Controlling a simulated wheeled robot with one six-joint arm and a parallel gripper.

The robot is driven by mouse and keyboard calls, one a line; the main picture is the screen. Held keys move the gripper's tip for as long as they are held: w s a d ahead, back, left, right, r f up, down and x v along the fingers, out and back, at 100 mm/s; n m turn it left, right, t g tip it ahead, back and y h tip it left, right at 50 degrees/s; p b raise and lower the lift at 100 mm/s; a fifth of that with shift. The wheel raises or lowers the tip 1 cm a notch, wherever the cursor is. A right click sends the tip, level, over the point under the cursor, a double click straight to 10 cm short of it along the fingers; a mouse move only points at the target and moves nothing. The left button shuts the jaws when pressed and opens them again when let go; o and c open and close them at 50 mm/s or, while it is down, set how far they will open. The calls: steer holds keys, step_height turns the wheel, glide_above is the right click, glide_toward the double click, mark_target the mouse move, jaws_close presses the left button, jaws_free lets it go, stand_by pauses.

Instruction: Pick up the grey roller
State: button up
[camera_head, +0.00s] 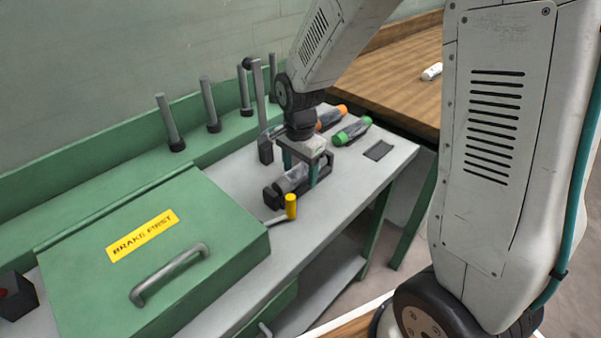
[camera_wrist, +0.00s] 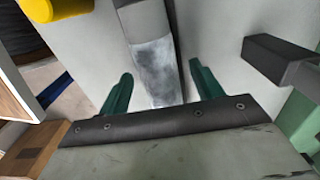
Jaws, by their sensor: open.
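In the wrist view the grey roller (camera_wrist: 154,68) runs between the two open fingers (camera_wrist: 160,75), with a visible gap on both sides. My gripper hides part of the roller in the head view. I cannot tell how deep the fingertips reach beside it.
A yellow-tipped lever (camera_head: 291,207) stands close in front of the roller. A green box (camera_head: 150,260) labelled "BRAKE FIRST" is at left. An orange-ended roller (camera_head: 331,118) and a green-ended roller (camera_head: 352,131) lie behind. Grey posts (camera_head: 208,105) line the back. A dark pad (camera_head: 378,150) lies right.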

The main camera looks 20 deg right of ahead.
steer(key=c, duration=1.2)
steer(key=shift+o, duration=0.2)
